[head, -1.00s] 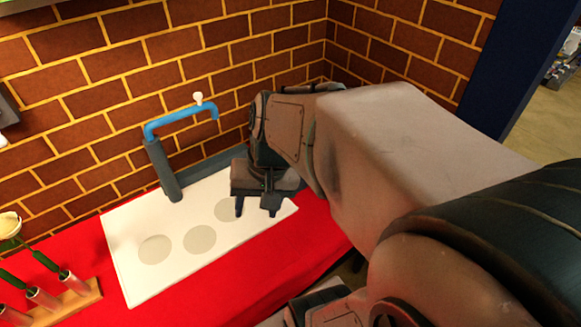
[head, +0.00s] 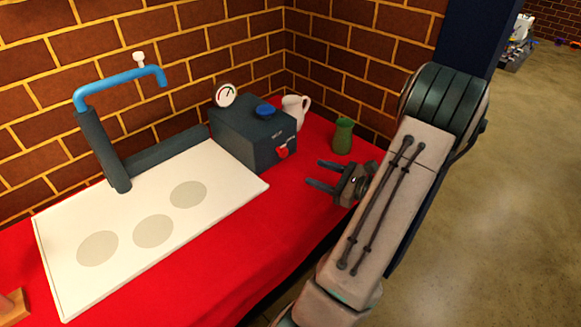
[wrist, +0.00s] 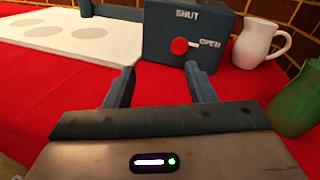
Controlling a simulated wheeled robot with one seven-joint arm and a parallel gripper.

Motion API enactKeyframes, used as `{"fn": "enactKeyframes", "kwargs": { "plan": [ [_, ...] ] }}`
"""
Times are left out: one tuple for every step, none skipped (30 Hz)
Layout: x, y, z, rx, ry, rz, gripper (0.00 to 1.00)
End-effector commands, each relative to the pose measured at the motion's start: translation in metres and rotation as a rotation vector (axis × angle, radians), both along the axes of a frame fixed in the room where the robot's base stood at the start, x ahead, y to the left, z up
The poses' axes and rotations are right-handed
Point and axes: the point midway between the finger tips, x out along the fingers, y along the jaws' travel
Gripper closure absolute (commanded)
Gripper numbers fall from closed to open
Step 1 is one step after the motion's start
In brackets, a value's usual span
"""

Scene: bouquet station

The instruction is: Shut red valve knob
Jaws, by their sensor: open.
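The red valve knob (head: 282,152) is on the front face of a dark blue-grey box (head: 240,140). In the wrist view the red knob (wrist: 180,46) has a pale pointer reaching right, toward the word OPEN; the word SHUT stands above it. My gripper (head: 314,174) is open and empty, in front of the box and apart from the knob. In the wrist view its two fingers (wrist: 161,88) reach toward the box, with the knob ahead near the right finger.
A gauge (head: 224,95) and a blue cap (head: 265,110) top the box. A white jug (head: 295,111) and green vase (head: 342,136) stand right of it. A white board (head: 100,280) with grey circles lies left, below a blue pipe (head: 120,84). Red cloth before the box is clear.

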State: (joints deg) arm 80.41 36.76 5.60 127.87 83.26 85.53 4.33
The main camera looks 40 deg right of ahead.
Motion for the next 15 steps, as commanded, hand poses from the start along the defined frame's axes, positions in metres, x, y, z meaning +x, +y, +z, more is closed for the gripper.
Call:
{"fn": "enactKeyframes", "kwargs": {
  "plan": [
    [-0.006,-0.012,-0.012,0.025,-0.013,-0.047,0.5],
    [-0.009,-0.016,-0.014,0.036,-0.018,-0.066,0.5],
    [-0.011,-0.021,-0.016,0.046,-0.026,-0.087,0.5],
    [-0.012,-0.024,-0.017,0.051,-0.03,-0.097,0.5],
    [-0.012,-0.025,-0.018,0.056,-0.033,-0.104,0.5],
    [-0.01,-0.026,-0.018,0.059,-0.035,-0.11,0.5],
    [-0.008,-0.026,-0.018,0.059,-0.036,-0.112,0.5],
    [-0.005,-0.025,-0.018,0.059,-0.036,-0.112,0.5],
    [0.0,-0.024,-0.017,0.059,-0.036,-0.111,0.5],
    [0.005,-0.023,-0.017,0.059,-0.037,-0.11,0.5],
    [0.01,-0.021,-0.017,0.059,-0.037,-0.109,0.5],
    [0.017,-0.019,-0.017,0.059,-0.035,-0.108,0.5],
    [0.023,-0.018,-0.017,0.059,-0.035,-0.108,0.5],
    [0.03,-0.016,-0.017,0.058,-0.036,-0.107,0.5],
    [0.038,-0.014,-0.017,0.059,-0.035,-0.107,0.5]
  ]
}}
